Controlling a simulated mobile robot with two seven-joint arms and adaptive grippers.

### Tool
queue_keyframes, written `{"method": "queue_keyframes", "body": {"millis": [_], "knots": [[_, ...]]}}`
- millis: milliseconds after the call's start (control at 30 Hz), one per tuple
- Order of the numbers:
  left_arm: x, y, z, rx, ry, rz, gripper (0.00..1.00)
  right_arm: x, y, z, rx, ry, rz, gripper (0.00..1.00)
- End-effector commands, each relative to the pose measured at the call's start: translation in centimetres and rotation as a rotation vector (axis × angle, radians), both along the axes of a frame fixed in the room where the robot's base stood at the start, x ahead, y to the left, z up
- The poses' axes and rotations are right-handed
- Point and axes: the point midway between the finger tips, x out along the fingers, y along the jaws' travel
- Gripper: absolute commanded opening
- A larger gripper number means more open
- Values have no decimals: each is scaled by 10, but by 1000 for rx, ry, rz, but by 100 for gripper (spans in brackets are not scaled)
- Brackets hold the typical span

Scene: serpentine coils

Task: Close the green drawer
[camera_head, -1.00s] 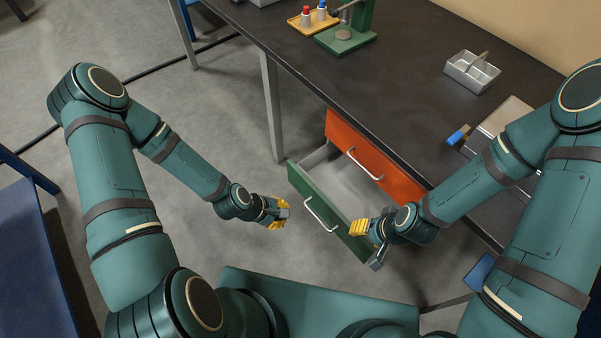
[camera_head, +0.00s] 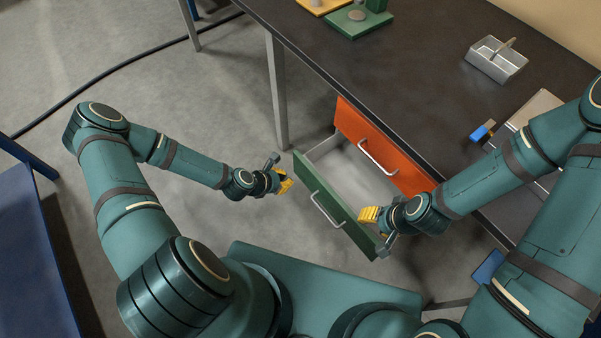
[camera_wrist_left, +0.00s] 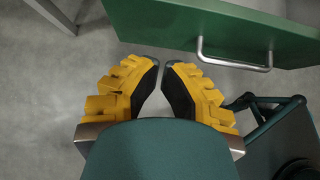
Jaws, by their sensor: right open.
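The green drawer (camera_head: 340,222) is pulled out from under the dark bench. Its green front with a silver bar handle (camera_head: 327,211) also shows at the top of the left wrist view (camera_wrist_left: 200,25). My left gripper (camera_head: 286,182) is just left of the front's far end, apart from it. In the left wrist view its yellow fingers (camera_wrist_left: 161,65) have their tips almost together, with nothing between them. My right gripper (camera_head: 371,214) is open beside the front's near end. Whether it touches the drawer is unclear. The drawer's inside looks empty.
An orange drawer front (camera_head: 380,150) with a silver handle lies behind the green drawer. The bench (camera_head: 400,75) carries a metal caddy (camera_head: 497,62) and a green-based stand (camera_head: 357,22). A bench leg (camera_head: 277,95) stands to the left. The floor left of the drawer is clear.

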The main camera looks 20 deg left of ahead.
Motion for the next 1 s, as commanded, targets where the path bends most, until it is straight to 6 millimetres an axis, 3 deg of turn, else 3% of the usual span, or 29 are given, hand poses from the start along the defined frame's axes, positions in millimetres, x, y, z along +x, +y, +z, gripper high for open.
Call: {"method": "queue_keyframes", "body": {"millis": [200, 500, 1000], "knots": [[26, -19, -29, 2, -2, -4, 0, 2, 0, -10, -1, -5, -1, 47], [50, -37, -26, 2, 0, -1, 0, 3, 0, -12, -1, -6, -1, 47], [55, -40, -26, 2, 0, -1, 0, 3, 0, -13, -1, -7, -2, 47]]}}
